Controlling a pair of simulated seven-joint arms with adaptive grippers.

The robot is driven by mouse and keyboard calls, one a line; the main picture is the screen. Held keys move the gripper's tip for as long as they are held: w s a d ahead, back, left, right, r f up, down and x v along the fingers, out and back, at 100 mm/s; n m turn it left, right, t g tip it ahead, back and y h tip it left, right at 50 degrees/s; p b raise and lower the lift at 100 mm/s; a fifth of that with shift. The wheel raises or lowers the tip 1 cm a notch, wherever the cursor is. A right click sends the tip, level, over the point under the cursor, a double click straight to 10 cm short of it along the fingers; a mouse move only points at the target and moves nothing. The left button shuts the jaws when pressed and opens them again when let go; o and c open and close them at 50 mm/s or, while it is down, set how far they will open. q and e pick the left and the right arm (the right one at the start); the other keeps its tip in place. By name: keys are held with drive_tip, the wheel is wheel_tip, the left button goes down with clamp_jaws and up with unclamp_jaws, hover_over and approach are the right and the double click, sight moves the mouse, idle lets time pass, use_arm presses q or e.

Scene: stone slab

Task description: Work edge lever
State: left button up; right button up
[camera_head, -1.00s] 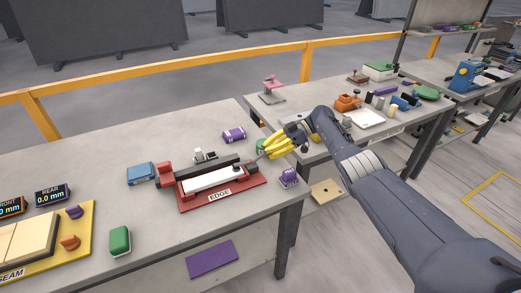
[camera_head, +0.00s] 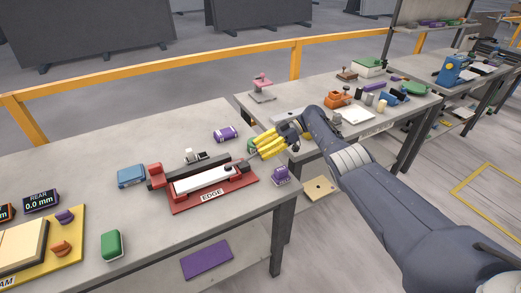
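The edge station has a red base (camera_head: 184,206) marked EDGE, with a white strip (camera_head: 203,181) lying along it and a dark bar behind the strip. A red block (camera_head: 155,172) stands at its left end. My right gripper (camera_head: 258,152), with yellow fingers, is just beyond the station's right end, beside the dark bar's end. The edge lever cannot be told apart clearly there. I cannot tell whether the fingers touch anything or how far they are apart. My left gripper is not in view.
A purple block (camera_head: 280,175) and a green item (camera_head: 251,145) lie close to my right gripper. A purple piece (camera_head: 225,134) and a blue block (camera_head: 131,176) are behind and left. A green block (camera_head: 112,245) stands front left. A second bench (camera_head: 300,97) stands beyond.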

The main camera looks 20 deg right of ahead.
drive_tip(key=shift+r, duration=5)
drive_tip(key=shift+f, duration=0.1)
